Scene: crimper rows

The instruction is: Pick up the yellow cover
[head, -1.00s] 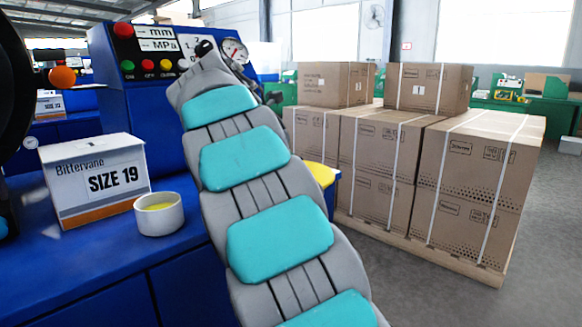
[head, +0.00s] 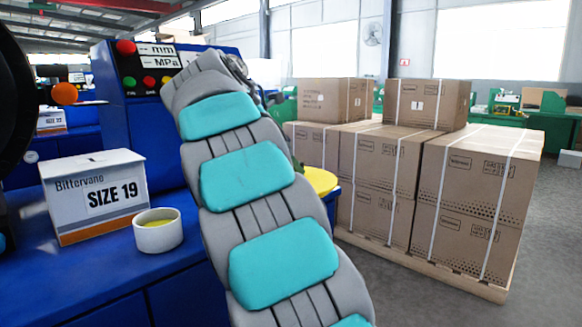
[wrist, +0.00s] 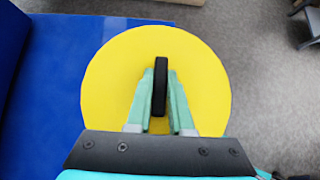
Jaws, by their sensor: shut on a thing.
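The yellow cover (wrist: 110,80) is a round yellow disc with a black upright handle (wrist: 161,80) across its middle. In the wrist view my gripper (wrist: 160,85) is shut on the black handle, one green finger on each side. In the head view only part of the yellow cover (head: 319,181) shows, to the right of my grey and teal arm. My arm hides the rest of the cover and the gripper there. What lies directly under the cover is hidden.
A blue machine bench (head: 60,190) stands at left, bearing a white box marked SIZE 19 (head: 97,200) and a small white cup (head: 157,236) with yellow contents. Strapped cardboard boxes (head: 385,180) stand on a pallet at right. Grey floor is free at far right.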

